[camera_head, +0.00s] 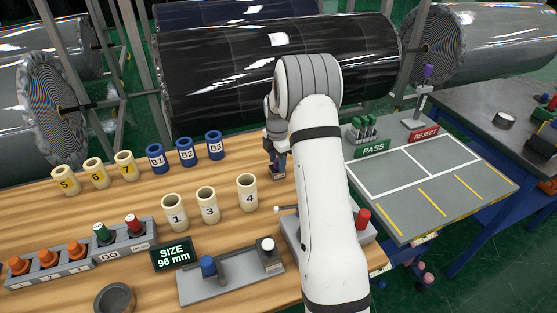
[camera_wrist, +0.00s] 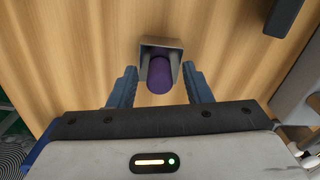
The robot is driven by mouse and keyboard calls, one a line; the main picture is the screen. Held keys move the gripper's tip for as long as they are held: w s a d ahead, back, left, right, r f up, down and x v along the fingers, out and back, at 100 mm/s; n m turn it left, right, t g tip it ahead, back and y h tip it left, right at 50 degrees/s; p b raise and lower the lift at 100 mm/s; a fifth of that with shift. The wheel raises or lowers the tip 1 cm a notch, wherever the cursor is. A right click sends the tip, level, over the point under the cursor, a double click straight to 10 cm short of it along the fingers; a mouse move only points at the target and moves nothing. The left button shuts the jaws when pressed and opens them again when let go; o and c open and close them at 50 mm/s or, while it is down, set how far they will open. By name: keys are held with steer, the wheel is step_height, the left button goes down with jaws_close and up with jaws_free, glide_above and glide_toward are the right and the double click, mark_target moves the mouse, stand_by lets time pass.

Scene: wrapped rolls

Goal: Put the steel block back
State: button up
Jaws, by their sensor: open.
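In the wrist view, a small grey metal block (camera_wrist: 172,43), which looks like the steel block, is on the wooden table with a purple cylinder (camera_wrist: 160,76) at it. My gripper (camera_wrist: 160,82) is open, with one blue finger on each side of the purple cylinder and visible gaps between. In the head view my gripper (camera_head: 277,168) is low over the table, right of the blue tubes, and the arm hides much around it. I cannot tell whether the block touches the fingers.
Cream tubes (camera_head: 206,205) stand in front, blue tubes (camera_head: 186,152) to the left. A grey gauge fixture (camera_head: 232,277) and a size display (camera_head: 172,253) are nearer. The grey PASS/REJECT board (camera_head: 430,185) at right has bare marked areas. Large dark rolls (camera_head: 220,75) are behind.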

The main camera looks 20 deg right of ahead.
mark_target(277, 159)
step_height(277, 159, up, 11)
steer(key=b, duration=0.2)
steer(key=s+a+r+m, duration=0.4)
steer(key=s+r, duration=0.3)
steer(key=s+a+m+t, duration=0.1)
steer(key=s+a+m, duration=0.1)
steer(key=s+m, duration=0.3)
steer(key=s+a+m+t, duration=0.1)
steer(key=s+a+m, duration=0.2)
steer(key=s, duration=1)
steer(key=s+a+m+t, duration=0.1)
steer(key=s+a+m, duration=0.2)
steer(key=s+m, duration=0.5)
steer(key=shift+s+a+r, duration=0.2)
steer(key=shift+s+a, duration=0.05)
steer(key=shift+s, duration=0.6)
